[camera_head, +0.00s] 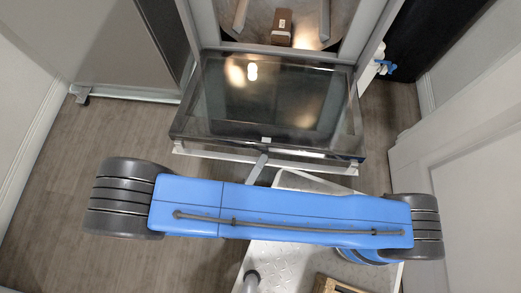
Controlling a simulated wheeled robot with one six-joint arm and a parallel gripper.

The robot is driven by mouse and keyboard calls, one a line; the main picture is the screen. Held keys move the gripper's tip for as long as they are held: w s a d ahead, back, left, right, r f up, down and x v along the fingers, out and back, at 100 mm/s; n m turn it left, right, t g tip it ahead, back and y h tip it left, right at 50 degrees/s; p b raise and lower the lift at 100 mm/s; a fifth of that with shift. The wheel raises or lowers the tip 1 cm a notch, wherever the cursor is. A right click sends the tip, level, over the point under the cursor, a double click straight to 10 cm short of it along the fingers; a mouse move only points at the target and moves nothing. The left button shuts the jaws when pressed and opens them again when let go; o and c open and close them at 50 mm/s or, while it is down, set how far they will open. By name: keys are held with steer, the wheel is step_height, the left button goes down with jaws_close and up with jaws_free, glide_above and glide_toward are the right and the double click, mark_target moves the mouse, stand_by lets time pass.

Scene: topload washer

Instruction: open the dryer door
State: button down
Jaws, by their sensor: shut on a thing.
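The dryer door (285,100) is a dark glass panel in a pale frame. It is swung down and out from the dryer opening, with its glass facing up. A pale bar (320,166) runs along its near edge. My gripper (260,164) is at the middle of this near edge, shut on the door there. Only a small grey part of it shows; my blue arm hides the rest, so the exact contact is hidden.
The open dryer drum (265,17) shows at the top, with a brown box (282,27) inside. A grey panel (110,45) stands at left, and a white door (465,190) at right. Wooden floor (50,185) is clear at left.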

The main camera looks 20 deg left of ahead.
steer(key=c, duration=1.6)
jaws_free()
steer(key=shift+o, duration=0.2)
steer(key=v, duration=1.7)
steer(key=shift+f, duration=0.15)
steer(key=shift+s+a, duration=0.1)
steer(key=shift+s, duration=0.05)
